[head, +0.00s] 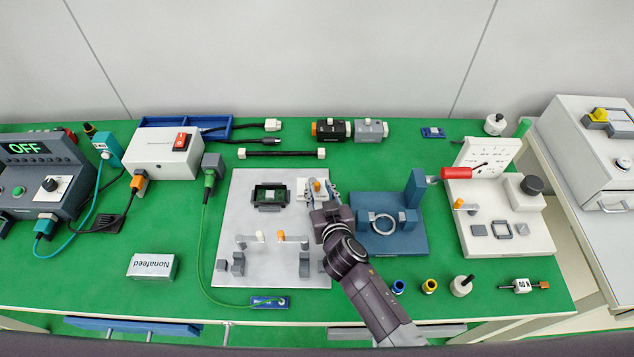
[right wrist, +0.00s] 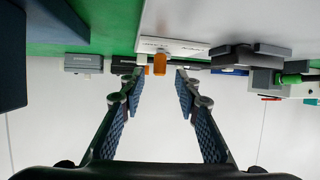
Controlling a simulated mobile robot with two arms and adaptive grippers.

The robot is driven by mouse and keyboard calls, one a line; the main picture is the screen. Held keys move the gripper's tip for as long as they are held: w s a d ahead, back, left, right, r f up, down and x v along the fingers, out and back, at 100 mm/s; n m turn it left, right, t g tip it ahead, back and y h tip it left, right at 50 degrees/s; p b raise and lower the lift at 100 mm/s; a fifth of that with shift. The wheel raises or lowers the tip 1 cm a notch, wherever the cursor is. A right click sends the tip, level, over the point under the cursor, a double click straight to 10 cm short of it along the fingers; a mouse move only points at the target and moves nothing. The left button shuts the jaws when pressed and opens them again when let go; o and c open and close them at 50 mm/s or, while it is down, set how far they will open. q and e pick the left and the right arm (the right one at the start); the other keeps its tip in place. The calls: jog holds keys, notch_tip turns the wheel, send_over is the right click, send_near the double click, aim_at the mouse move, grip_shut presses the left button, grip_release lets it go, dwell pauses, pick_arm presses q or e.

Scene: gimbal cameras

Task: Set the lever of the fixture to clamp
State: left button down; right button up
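The fixture is a light grey plate (head: 245,210) on the green bench, with a dark square socket (head: 270,196) and several levers. A small white panel (head: 305,190) at its upper right carries an orange-tipped lever (head: 318,186). In the right wrist view the orange tip (right wrist: 160,63) lies between and beyond the fingers, in front of the white panel (right wrist: 172,46); its markings are too small to read. My right gripper (head: 322,190) is open and empty beside this lever. Touching cannot be told. My left gripper is not in view.
Two more levers, one white-tipped (head: 260,236) and one orange-tipped (head: 281,236), stand at the plate's front. A blue fixture (head: 388,240) with a ring stands close right of my arm. A white fixture (head: 505,235) stands farther right.

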aim_at(317, 184)
jog(key=shift+x, duration=1.2)
jog(key=shift+w+f, duration=0.2)
jog(key=shift+w, duration=0.2)
jog(key=shift+c, duration=0.4)
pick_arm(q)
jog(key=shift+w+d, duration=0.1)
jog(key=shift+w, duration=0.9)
pick_arm(e)
grip_shut()
